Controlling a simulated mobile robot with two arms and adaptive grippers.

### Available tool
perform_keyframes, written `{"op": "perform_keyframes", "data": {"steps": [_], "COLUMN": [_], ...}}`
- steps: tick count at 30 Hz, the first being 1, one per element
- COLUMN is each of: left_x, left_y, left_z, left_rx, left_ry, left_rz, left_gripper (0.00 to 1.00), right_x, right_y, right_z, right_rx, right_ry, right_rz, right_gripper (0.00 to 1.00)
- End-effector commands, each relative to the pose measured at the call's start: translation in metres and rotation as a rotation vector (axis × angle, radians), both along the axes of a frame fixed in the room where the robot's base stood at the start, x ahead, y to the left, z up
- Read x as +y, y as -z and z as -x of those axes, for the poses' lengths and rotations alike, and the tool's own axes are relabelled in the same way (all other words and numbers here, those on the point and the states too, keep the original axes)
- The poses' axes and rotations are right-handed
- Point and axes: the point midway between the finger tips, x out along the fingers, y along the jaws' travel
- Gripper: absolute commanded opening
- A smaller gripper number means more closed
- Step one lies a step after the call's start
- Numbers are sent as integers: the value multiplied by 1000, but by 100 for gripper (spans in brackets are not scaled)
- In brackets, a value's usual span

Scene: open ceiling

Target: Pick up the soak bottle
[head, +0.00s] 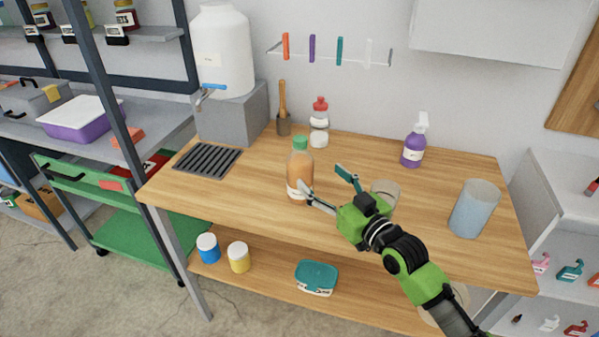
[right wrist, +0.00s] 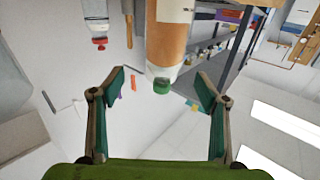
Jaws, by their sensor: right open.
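An orange-brown bottle with a green cap (head: 300,170) stands upright on the wooden bench. I cannot read its label, so I cannot tell for sure that it is the soak bottle. My right gripper (head: 322,180) is open and empty just to its right, with one fingertip close to the bottle's lower side; I cannot tell if they touch. In the right wrist view the bottle (right wrist: 168,35) appears upside down, its cap showing between the spread fingers (right wrist: 160,82). My left gripper is not in view.
On the wooden bench (head: 240,195) stand a red-capped bottle (head: 319,122) behind, a purple spray bottle (head: 413,148) and a bluish cylinder (head: 474,209) to the right. A pale round container (head: 385,188) is partly hidden behind my gripper. A white dispenser (head: 222,55) stands back left.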

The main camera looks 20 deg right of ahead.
Motion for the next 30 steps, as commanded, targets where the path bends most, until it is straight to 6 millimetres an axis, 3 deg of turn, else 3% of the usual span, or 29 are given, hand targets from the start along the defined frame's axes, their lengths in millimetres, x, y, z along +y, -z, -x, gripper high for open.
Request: {"op": "perform_keyframes", "data": {"steps": [2,5,12,15,21,29,30], "left_x": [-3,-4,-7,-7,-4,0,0], "left_y": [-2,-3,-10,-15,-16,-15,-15], "left_z": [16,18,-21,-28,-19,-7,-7], "left_rx": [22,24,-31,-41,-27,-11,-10], "left_ry": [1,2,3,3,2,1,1], "left_rz": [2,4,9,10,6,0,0], "left_gripper": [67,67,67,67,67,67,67], "right_x": [4,8,15,23,30,31,31], "right_y": [-2,-1,0,1,4,5,5], "right_z": [-15,-27,-43,-57,-79,-81,-81], "right_rx": [-1,-1,2,1,1,1,1], "right_ry": [0,0,-1,-1,0,-1,-1], "right_rz": [-2,-1,-3,-3,0,0,0], "right_gripper": [68,68,68,68,68,68,63]}}
